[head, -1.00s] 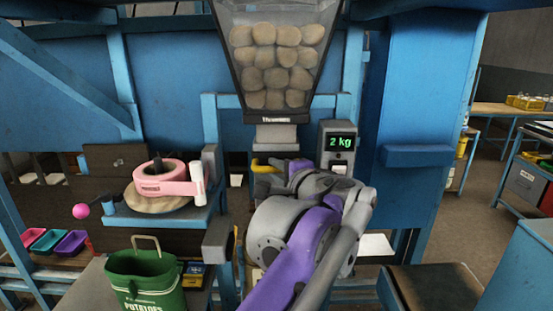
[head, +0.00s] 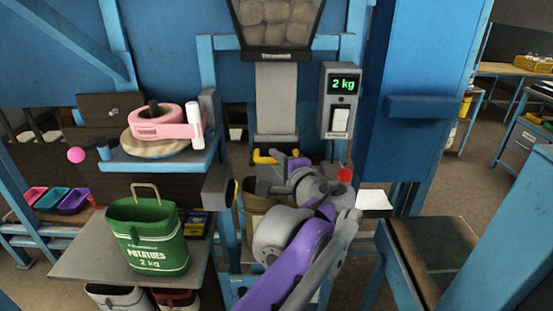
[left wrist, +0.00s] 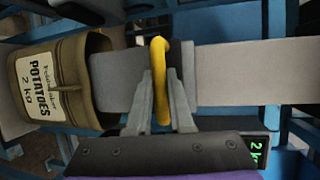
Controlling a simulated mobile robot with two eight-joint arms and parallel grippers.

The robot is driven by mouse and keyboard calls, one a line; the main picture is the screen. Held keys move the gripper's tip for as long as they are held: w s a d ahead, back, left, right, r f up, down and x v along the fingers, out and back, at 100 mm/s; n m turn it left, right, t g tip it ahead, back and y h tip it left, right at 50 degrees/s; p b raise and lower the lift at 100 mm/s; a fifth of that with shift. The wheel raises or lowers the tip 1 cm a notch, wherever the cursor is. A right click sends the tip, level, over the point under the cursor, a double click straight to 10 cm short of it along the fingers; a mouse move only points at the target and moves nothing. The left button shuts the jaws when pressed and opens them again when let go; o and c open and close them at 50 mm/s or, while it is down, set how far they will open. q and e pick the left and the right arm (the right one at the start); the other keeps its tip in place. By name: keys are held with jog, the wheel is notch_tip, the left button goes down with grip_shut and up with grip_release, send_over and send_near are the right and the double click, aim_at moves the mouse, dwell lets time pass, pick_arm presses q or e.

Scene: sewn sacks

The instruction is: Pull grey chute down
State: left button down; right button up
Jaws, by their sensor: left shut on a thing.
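The grey chute (head: 276,100) hangs extended below the hopper (head: 277,25). In the left wrist view the chute (left wrist: 235,72) runs across the picture, with its lower end at the mouth of an olive sack (left wrist: 75,55) labelled potatoes 2 kg. A yellow handle (left wrist: 159,60) crosses the chute near that end; it also shows in the head view (head: 264,157). My left gripper (left wrist: 161,98) is shut on the yellow handle, its fingers on either side of it. In the head view my arm partly hides the sack and the chute's lower end. My right gripper is not in view.
A scale display (head: 343,85) reading 2 kg is right of the chute. A green potato sack (head: 150,240) stands on a grey table (head: 90,250) at left. A blue post stands close on the right.

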pick_arm(q)
jog(key=c, duration=0.8)
grip_release()
jog(key=shift+f, duration=0.25)
jog(key=v, duration=1)
jog(key=shift+s+r, duration=0.15)
jog(key=shift+s, duration=0.25)
jog(key=shift+d, duration=0.15)
jog(key=s+a+f+n+g+p, duration=0.1)
jog(key=s+a+f+n+g, duration=0.2)
jog(key=a+f, duration=0.45)
jog(key=s+a+f+n+g+p, duration=0.1)
jog(key=s+a+f+n+g, duration=0.15)
jog(key=a+f, duration=0.45)
jog(key=s+a+f+n+g+h+p, duration=0.1)
jog(key=s+a+f+n+g+h, duration=0.1)
jog(key=s+f, duration=0.5)
jog(key=s+a+f+n+g+h+p, duration=0.1)
jog(key=s+a+f+n+h+p, duration=0.1)
jog(key=s+a+f+n+h, duration=0.2)
jog(key=s+a+f+n, duration=0.1)
jog(key=s+f+n, duration=0.2)
jog(key=shift+s+a+g, duration=0.2)
jog(key=shift+s+g, duration=0.15)
jog(key=shift+s, duration=0.05)
